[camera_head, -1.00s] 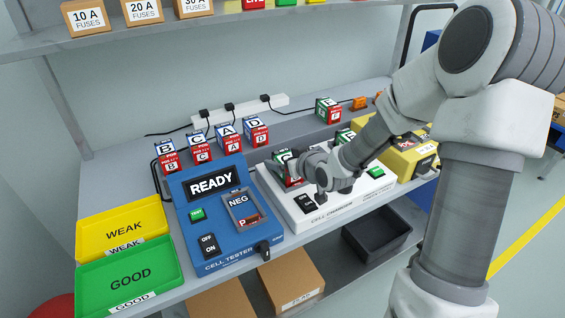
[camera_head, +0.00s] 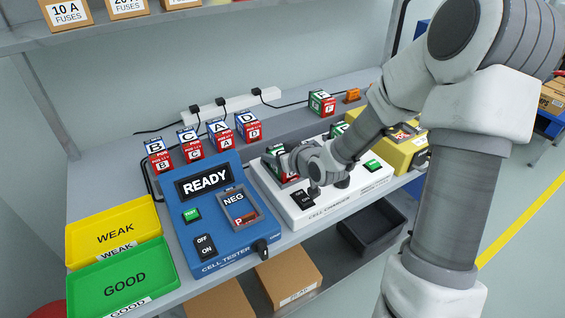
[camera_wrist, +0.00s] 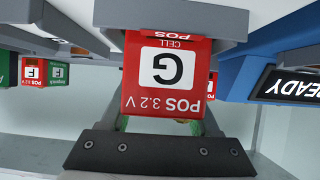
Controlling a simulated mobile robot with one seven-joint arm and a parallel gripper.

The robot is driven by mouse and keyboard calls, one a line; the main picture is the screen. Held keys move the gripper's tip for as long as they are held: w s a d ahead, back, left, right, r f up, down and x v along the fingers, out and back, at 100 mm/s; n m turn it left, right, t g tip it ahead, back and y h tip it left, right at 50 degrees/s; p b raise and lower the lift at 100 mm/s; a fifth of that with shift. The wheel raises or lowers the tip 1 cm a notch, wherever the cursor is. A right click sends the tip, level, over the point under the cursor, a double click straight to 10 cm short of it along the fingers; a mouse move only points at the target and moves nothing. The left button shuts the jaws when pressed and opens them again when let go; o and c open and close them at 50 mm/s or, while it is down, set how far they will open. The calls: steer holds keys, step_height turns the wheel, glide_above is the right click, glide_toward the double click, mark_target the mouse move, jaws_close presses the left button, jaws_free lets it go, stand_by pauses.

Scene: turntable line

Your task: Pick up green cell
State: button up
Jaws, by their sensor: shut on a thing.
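The green-and-red cell G (camera_head: 279,150) is at the left back part of the white cell charger (camera_head: 325,205), partly hidden by my gripper (camera_head: 287,163). In the wrist view, cell G (camera_wrist: 170,75) shows its red POS 3.2 V face, upside down, with green edges low at its sides. My gripper (camera_wrist: 163,125) is shut on it. I cannot tell whether the cell is clear of the charger. Another green-and-red cell F (camera_head: 321,103) stands behind the charger, and one more green cell (camera_head: 338,129) is partly hidden by my arm.
The blue cell tester (camera_head: 215,258) reads READY, left of the charger. Blue-and-red cells B, C, A and D (camera_head: 222,132) stand behind it. Yellow WEAK (camera_head: 115,232) and green GOOD (camera_head: 122,283) trays are at left. A yellow device (camera_head: 408,150) is at right.

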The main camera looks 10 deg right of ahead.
jaws_close()
steer(key=shift+r, duration=0.1)
